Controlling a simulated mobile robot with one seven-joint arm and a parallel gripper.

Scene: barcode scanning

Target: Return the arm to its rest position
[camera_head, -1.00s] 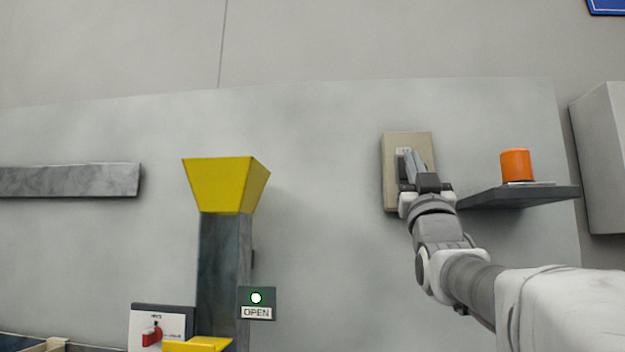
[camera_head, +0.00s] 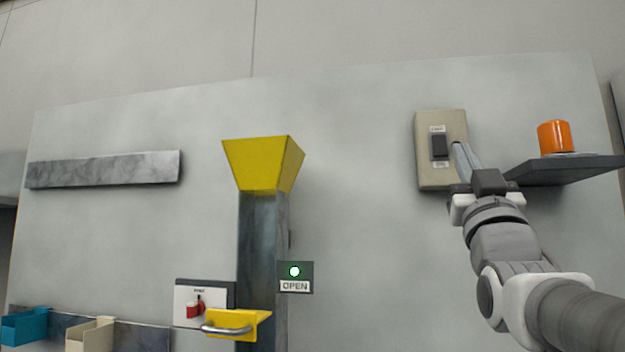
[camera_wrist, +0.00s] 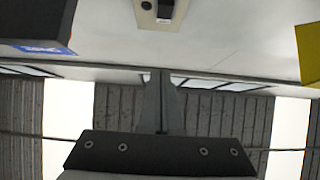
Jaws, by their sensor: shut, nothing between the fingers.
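My gripper (camera_head: 460,150) is at the right in the head view, its fingers shut together and empty. Its tips are beside the lower right of a beige switch box (camera_head: 428,173) with a dark rocker switch (camera_head: 439,147) on the wall panel. I cannot tell from the head view whether they touch the box. In the wrist view the shut fingers (camera_wrist: 160,80) point up the picture, and the switch box (camera_wrist: 143,12) shows beyond them, apart from the tips.
A dark shelf (camera_head: 565,172) with an orange beacon (camera_head: 555,136) is close right of my gripper. Left are a yellow hopper (camera_head: 262,165) on a grey column, an OPEN sign (camera_head: 295,286), a red-handled switch (camera_head: 193,309), a yellow drawer (camera_head: 245,322) and bins (camera_head: 25,326). Wall between is clear.

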